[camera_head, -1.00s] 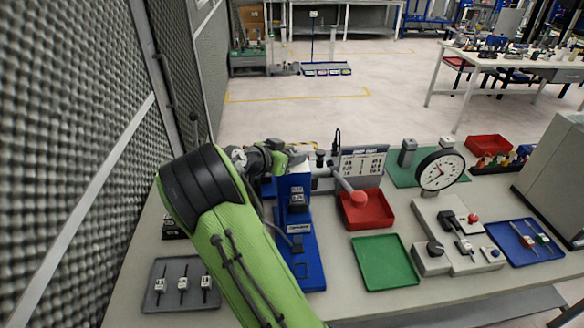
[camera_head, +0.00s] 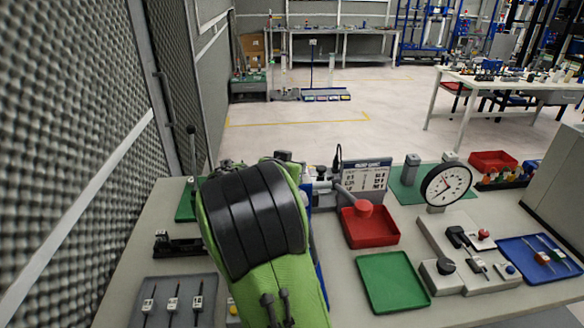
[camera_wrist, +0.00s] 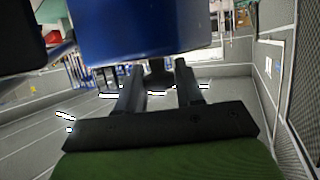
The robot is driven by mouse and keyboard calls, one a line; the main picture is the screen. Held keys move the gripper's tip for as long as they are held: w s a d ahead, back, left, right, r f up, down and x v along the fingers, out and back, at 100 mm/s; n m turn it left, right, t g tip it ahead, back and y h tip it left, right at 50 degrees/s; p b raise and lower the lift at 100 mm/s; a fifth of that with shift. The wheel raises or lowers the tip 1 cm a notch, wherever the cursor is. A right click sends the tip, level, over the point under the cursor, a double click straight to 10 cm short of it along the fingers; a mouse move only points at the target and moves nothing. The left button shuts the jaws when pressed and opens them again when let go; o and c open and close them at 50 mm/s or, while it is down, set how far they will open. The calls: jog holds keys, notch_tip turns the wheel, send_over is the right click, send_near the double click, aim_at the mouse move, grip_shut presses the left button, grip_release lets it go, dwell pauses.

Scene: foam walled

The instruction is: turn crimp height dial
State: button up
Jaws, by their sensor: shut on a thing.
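The blue crimp press (camera_wrist: 140,30) fills the top of the wrist view. A small dark round knob, seemingly the crimp height dial (camera_wrist: 157,78), shows just under its edge. My gripper (camera_wrist: 159,68) has one finger on each side of the knob and is shut on it. In the head view my green and black arm covers most of the press, and the gripper and dial are hidden. A strip of the blue press base (camera_head: 321,275) and the lever's red ball (camera_head: 364,208) show right of the arm.
A red tray (camera_head: 372,236) and a green tray (camera_head: 393,281) lie right of the press. A dial gauge (camera_head: 446,184) and a grey switch fixture (camera_head: 470,255) stand further right. A grey tray with tools (camera_head: 172,302) lies left. A foam wall (camera_head: 70,160) bounds the left side.

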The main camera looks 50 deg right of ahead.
jog(key=shift+d+r, duration=0.1)
jog(key=shift+r, duration=0.15)
jog(key=o, duration=0.8)
jog(key=shift+o, duration=1)
jog(key=shift+f, duration=0.15)
jog(key=v, duration=1.5)
jog(key=shift+a+p, duration=0.3)
jog(key=shift+a, duration=0.05)
jog(key=shift+s, duration=0.15)
